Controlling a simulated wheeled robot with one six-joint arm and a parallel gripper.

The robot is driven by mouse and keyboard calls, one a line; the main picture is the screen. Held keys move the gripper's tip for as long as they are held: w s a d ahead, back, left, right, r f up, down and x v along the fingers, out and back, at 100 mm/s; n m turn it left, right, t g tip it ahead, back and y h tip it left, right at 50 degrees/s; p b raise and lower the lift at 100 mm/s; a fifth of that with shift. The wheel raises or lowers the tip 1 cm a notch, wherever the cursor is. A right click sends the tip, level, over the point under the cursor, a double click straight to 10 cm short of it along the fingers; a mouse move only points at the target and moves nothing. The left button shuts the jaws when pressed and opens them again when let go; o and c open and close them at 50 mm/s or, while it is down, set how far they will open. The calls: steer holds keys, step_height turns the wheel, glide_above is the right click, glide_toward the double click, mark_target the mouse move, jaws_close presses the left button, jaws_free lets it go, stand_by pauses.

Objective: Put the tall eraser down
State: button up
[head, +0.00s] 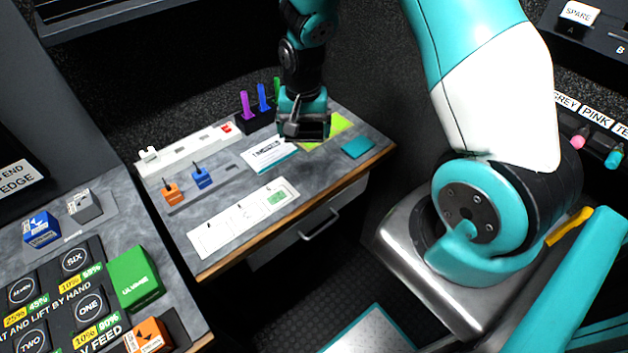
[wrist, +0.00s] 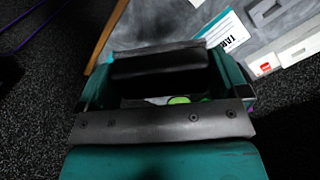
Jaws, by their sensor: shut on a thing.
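My gripper (head: 303,127) is over the back right of the grey desk (head: 225,230), close in front of the marker holder and at the edge of a lime green sheet (head: 338,127). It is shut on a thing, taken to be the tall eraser. The head view hides that thing behind the dark fingers. In the wrist view the gripper (wrist: 165,85) shows dark jaws in a teal frame, with small bits of green and white between them. The eraser's outline, and whether it touches the desk, cannot be told.
A black holder (head: 258,124) carries purple, blue and green markers. A teal pad (head: 358,147) lies near the right edge. A white card (head: 270,154) lies left of my gripper. Orange (head: 172,194) and blue (head: 203,178) blocks stand on a grey strip. The desk's front right is clear.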

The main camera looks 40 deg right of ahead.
mark_target(316, 175)
steer(key=w+d+r+m+b, duration=0.15)
steer(key=d+m+b, duration=0.35)
steer(key=m, duration=0.5)
steer(key=f, duration=1.2)
steer(key=f+p, duration=0.1)
steer(key=f, duration=0.5)
steer(key=shift+s+a+f, duration=0.25)
steer(key=shift+a+f, duration=0.05)
steer(key=shift+a, duration=0.05)
steer(key=shift+f, duration=0.15)
steer(key=o, duration=0.6)
